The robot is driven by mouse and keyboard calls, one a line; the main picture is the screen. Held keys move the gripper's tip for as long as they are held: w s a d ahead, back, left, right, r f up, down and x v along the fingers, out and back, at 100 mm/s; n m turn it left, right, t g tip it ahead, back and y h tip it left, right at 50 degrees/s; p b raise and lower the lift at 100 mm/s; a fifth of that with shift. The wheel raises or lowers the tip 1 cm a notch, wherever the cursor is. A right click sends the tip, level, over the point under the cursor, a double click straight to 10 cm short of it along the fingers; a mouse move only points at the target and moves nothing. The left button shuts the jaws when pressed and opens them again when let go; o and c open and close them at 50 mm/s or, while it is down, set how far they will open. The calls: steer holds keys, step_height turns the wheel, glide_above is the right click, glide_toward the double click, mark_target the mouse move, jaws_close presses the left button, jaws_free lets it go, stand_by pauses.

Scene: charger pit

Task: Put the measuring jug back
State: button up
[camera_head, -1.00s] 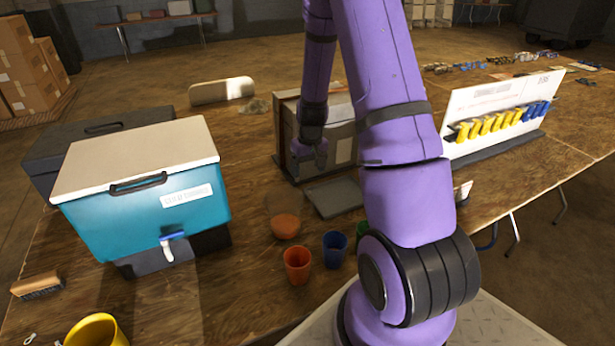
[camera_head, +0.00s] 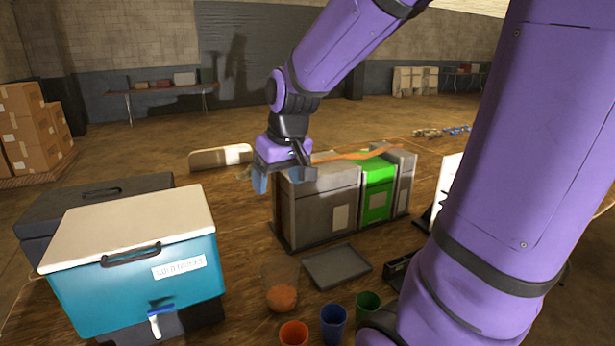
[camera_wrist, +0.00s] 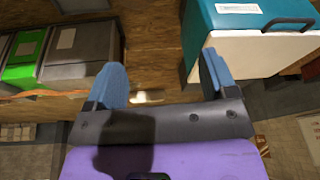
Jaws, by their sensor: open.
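A clear see-through vessel, which looks like the measuring jug (camera_head: 281,273), stands on the wooden table with orange contents in its bottom. It is between the teal cooler (camera_head: 130,275) and a flat grey tray (camera_head: 337,266). I cannot make out any handle or markings. My gripper (camera_head: 283,180) is open and empty, beyond and above the jug, by the left end of the grey bins. In the wrist view my gripper (camera_wrist: 165,80) shows two blue fingers spread apart over bare wood, and I do not recognise the jug there.
Grey bins (camera_head: 320,209) with a green section (camera_head: 378,194) stand behind the tray. Orange (camera_head: 293,334), blue (camera_head: 334,322) and green (camera_head: 367,305) cups stand near the front. A cream block (camera_head: 220,156) lies at the back. Some wood is clear between cooler and bins.

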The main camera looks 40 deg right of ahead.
steer(key=s+a+r+t, duration=0.1)
steer(key=s+a+r, duration=0.1)
steer(key=s, duration=0.5)
steer(key=s+a+r+n+t, duration=0.1)
steer(key=s+a+r, duration=0.2)
steer(key=s, duration=0.4)
steer(key=shift+s+a+r, duration=0.35)
steer(key=shift+s+r, duration=0.05)
steer(key=shift+r, duration=0.5)
